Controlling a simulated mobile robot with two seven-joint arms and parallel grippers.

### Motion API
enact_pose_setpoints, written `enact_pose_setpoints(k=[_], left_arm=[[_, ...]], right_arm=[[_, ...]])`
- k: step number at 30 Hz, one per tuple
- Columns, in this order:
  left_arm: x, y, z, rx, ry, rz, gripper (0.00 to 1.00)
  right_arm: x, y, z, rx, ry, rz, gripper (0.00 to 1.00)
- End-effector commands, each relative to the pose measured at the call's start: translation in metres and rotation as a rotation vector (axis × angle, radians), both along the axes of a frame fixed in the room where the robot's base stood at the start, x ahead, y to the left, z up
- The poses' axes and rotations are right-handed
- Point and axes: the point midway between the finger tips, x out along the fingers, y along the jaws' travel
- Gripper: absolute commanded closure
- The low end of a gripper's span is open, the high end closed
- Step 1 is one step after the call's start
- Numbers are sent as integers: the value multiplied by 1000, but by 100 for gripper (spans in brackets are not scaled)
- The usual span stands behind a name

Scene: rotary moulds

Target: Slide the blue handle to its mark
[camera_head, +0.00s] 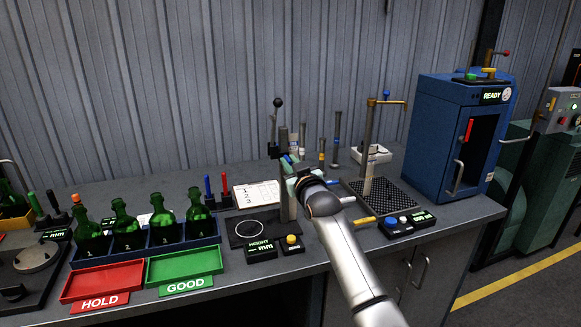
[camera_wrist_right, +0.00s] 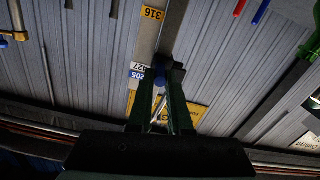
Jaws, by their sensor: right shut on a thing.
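My right gripper (camera_head: 289,168) reaches from the lower right to the upright column (camera_head: 288,205) of the height gauge at the middle of the bench. In the right wrist view its two dark green fingers (camera_wrist_right: 162,82) are shut on the blue handle (camera_wrist_right: 160,75), beside a grey upright bar (camera_wrist_right: 172,30). Labels sit along that bar: a yellow one reading 316 (camera_wrist_right: 152,14), a white one reading about 127 (camera_wrist_right: 137,66) and a blue one reading about 205 (camera_wrist_right: 136,79). I cannot tell which is the handle's mark. In the head view the gripper mostly hides the handle.
A height display (camera_head: 261,249) and yellow button (camera_head: 292,242) stand in front of the gauge. Green bottles (camera_head: 125,228) in a blue rack, a red tray (camera_head: 102,281) and a green tray (camera_head: 184,266) are left. A black grid plate (camera_head: 385,196) and blue cabinet (camera_head: 436,135) are right.

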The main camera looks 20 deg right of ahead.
Motion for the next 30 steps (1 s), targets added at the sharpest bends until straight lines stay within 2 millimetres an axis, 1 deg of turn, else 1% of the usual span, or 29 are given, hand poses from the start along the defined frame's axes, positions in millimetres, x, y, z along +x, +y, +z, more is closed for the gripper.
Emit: enact_pose_setpoints(k=[1,5,6,13,23,26,30], left_arm=[[1,0,0,0,-1,0,50],[1,0,0,0,-2,0,50],[1,0,0,0,-2,0,50],[1,0,0,0,-2,0,50],[1,0,-1,0,-1,1,50],[1,0,-1,0,-1,1,50],[1,0,-2,1,0,1,50]], right_arm=[[0,-1,10,-1,-22,-2,100],[0,-2,10,-1,-22,-2,100],[0,-2,10,-1,-21,-2,78],[0,-1,5,-1,-12,-2,53],[-2,-1,2,-1,-6,-1,53],[-8,-1,1,-1,-6,-1,53],[-22,-2,0,-1,-5,-1,53]])
